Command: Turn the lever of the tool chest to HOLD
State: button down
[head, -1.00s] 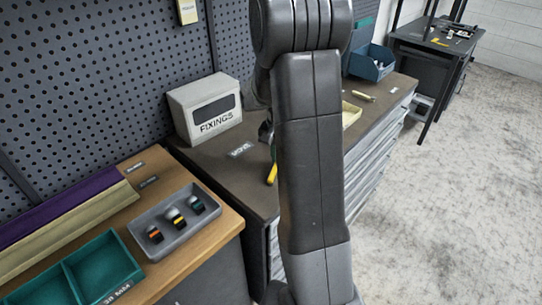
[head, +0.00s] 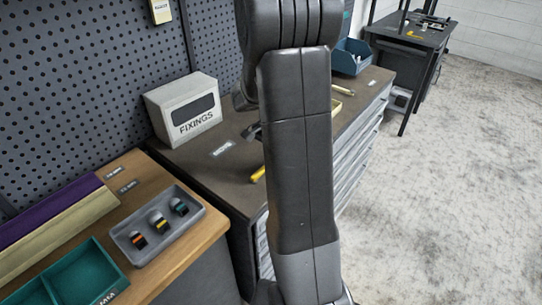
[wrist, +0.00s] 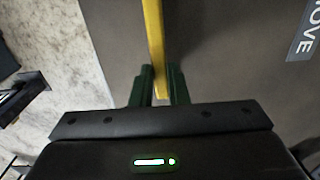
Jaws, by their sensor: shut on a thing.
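The lever is a yellow bar. In the wrist view the lever (wrist: 154,35) runs up from between the two dark green fingers of my gripper (wrist: 160,78), which is shut on it. In the head view a short piece of the yellow lever (head: 258,174) shows left of my arm, above the tool chest (head: 205,176); my arm hides the rest and most of the gripper. A grey label reading MOVE (wrist: 303,38) lies on the chest top, right of the lever in the wrist view. No HOLD label is readable.
A FIXINGS box (head: 184,108) stands at the back of the chest. A wooden bench (head: 140,175) with a grey tray (head: 133,253) of small parts is at the left. A blue bin (head: 350,62) stands farther along. Open floor (head: 440,200) lies to the right.

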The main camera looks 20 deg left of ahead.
jog(key=c, duration=1.4)
grip_release()
notch_tip(320, 180, up, 14)
jog(key=shift+f, duration=0.1)
notch_tip(320, 180, down, 14)
